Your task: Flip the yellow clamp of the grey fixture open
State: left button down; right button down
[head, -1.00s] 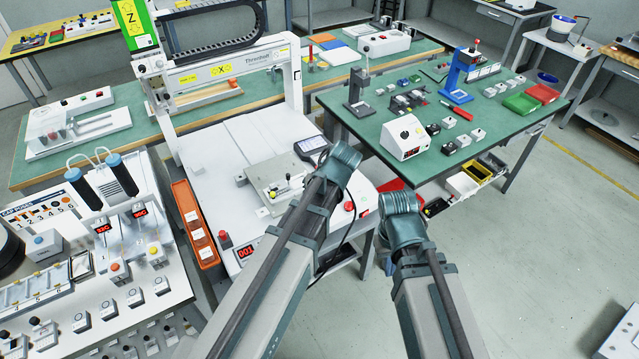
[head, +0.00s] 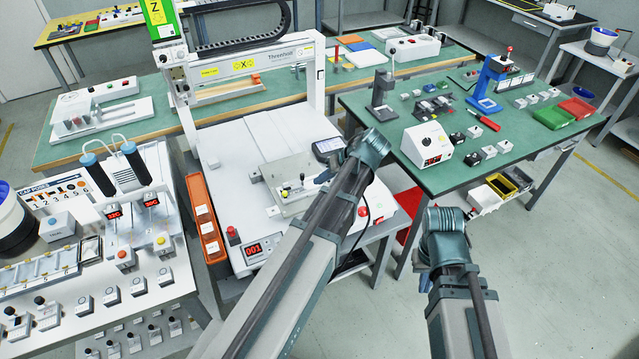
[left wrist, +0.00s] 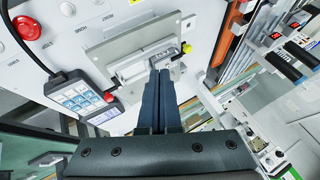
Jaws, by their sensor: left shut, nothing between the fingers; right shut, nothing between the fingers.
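The grey fixture (head: 291,186) lies on the white machine bed. In the left wrist view it is a flat grey plate (left wrist: 102,62) with a raised block. The clamp's yellow tip (head: 284,194) shows at the fixture's left end in the head view. It also shows beside the block in the left wrist view (left wrist: 187,47). My left gripper (left wrist: 164,72) is shut and empty, its fingertips over the block's edge, a little apart from the yellow tip. I cannot tell whether they touch the fixture.
A pendant (left wrist: 82,97) with keypad and red button lies close beside the fixture. The white gantry (head: 315,75) rises behind. Open bed lies behind the fixture.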

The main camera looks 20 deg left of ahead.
pick_arm(q)
jog(key=b+x, duration=0.5)
jog(key=x, duration=0.2)
jog(key=shift+a+f, duration=0.1)
jog(key=shift+f, duration=0.3)
jog(key=shift+s+a+r, duration=0.15)
jog(key=shift+s+a, duration=0.25)
jog(key=shift+a, duration=0.1)
jog(key=shift+s+a+r, duration=0.2)
jog(key=shift+s+a, duration=0.2)
jog(key=shift+a, duration=0.1)
jog(key=shift+s+a, duration=0.35)
jog(key=shift+a, duration=0.3)
